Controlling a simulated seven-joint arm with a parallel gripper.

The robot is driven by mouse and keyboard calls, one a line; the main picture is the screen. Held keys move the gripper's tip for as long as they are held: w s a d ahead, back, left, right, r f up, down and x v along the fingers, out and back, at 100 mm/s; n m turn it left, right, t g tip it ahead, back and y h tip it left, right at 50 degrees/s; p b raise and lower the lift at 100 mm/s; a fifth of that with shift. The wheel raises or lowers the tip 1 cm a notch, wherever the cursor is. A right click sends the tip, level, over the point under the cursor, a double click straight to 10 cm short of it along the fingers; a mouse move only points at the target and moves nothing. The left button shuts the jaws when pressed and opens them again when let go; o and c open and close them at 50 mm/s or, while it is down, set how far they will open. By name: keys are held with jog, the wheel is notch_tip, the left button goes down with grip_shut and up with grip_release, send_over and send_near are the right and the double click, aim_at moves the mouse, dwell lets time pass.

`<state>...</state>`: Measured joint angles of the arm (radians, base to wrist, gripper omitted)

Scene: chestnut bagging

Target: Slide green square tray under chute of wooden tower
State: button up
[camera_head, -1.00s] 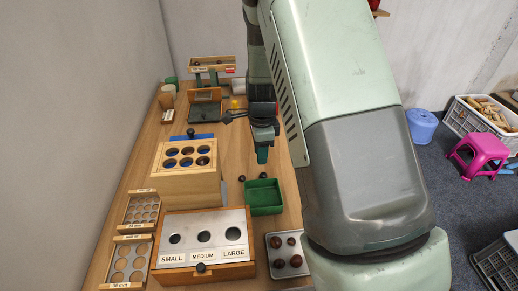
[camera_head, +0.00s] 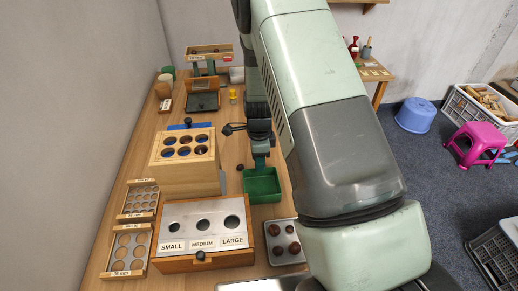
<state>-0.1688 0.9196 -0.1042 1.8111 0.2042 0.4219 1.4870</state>
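The green square tray (camera_head: 265,196) is open-topped and lies flat on the wooden table, right of a tall wooden block (camera_head: 186,178). The block has several round holes with blue inside in its top and a small grey piece (camera_head: 223,182) low on its right side. I cannot tell whether that grey piece is the chute. My gripper (camera_head: 260,164) points down at the tray's far edge, seeming to touch or overlap it. Its fingers are too small and partly hidden, so I cannot tell whether they grip the tray wall.
A box labelled SMALL, MEDIUM, LARGE (camera_head: 203,263) stands in front, with a grey tray of chestnuts (camera_head: 273,257) beside it. One loose chestnut (camera_head: 240,167) lies by the tray. Two hole boards (camera_head: 126,268) lie at left. A wooden stand (camera_head: 208,48) is at the back.

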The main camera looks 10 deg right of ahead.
aim_at(261, 186)
jog(key=shift+f, duration=2.35)
grip_shut()
